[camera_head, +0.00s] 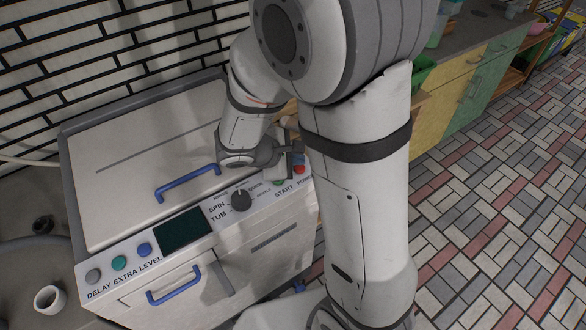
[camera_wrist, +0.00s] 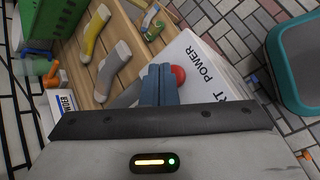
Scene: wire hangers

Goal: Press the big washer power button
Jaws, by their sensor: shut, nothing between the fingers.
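The big washer (camera_head: 150,150) is a white top-loading box with a sloped front control panel. Its red power button (camera_head: 299,170) is at the panel's right end, partly hidden by my arm in the head view. In the wrist view the red button (camera_wrist: 179,74) shows beside the printed word POWER. My gripper (camera_wrist: 158,70) is shut and empty, its blue fingers side by side just left of the button in that view. The fingertips overlap the button's edge in the picture; I cannot tell whether they touch it.
A black dial (camera_head: 241,200), a dark display (camera_head: 181,231) and several coloured buttons are on the panel. Blue handles (camera_head: 188,183) stick out from the lid and front. In the wrist view, socks (camera_wrist: 112,62) lie on a wooden surface and a teal bin (camera_wrist: 295,65) stands at right.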

